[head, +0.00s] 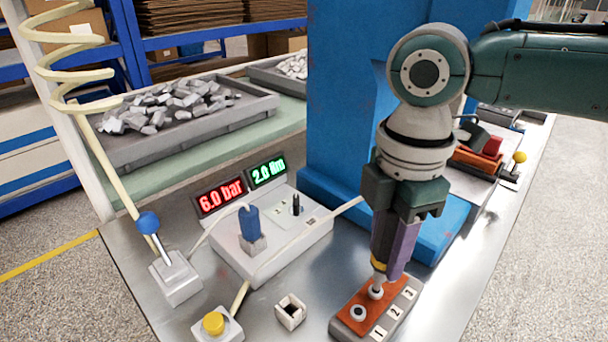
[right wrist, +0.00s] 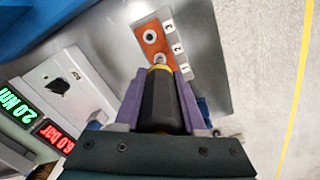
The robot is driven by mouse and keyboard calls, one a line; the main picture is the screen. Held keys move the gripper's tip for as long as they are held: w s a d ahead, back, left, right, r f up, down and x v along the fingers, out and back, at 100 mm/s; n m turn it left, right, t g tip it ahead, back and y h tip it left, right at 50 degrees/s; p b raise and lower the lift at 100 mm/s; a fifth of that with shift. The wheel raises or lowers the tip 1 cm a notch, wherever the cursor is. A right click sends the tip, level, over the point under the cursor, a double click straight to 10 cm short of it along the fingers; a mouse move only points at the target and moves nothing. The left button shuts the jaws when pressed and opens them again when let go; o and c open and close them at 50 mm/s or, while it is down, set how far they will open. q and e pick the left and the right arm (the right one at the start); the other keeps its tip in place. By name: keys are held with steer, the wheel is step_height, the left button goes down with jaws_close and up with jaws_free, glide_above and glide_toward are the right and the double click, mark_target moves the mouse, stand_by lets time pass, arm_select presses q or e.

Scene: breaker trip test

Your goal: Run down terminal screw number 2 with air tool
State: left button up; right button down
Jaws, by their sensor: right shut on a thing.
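My right gripper (head: 388,262) points down and is shut on the dark air tool (right wrist: 160,100), whose yellow ring (head: 379,264) shows below the fingers. The terminal block (head: 342,327) has an orange top and white labels 1, 2 and 3. The tool's tip (head: 376,291) is at the middle position beside label 2 (head: 394,312); I cannot tell whether it is seated on the screw. My left gripper is not in view.
A controller box (head: 290,248) shows 6.0 bar and 2.0 Nm. A blue-knobbed lever (head: 148,222), a yellow button (head: 213,323) and a small open socket (head: 290,311) stand left of the block. A blue column (head: 338,90) rises behind. Trays of metal parts (head: 180,105) lie farther back.

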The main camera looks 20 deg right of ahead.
steer(key=shift+f, duration=0.35)
stand_by(0.7)
stand_by(0.6)
steer(key=shift+p, duration=0.3)
stand_by(0.6)
steer(key=shift+p, duration=0.3)
stand_by(0.3)
steer(key=shift+r, duration=0.1)
step_height(320, 180, up, 7)
steer(key=p, duration=0.8)
steer(key=shift+r, duration=0.1)
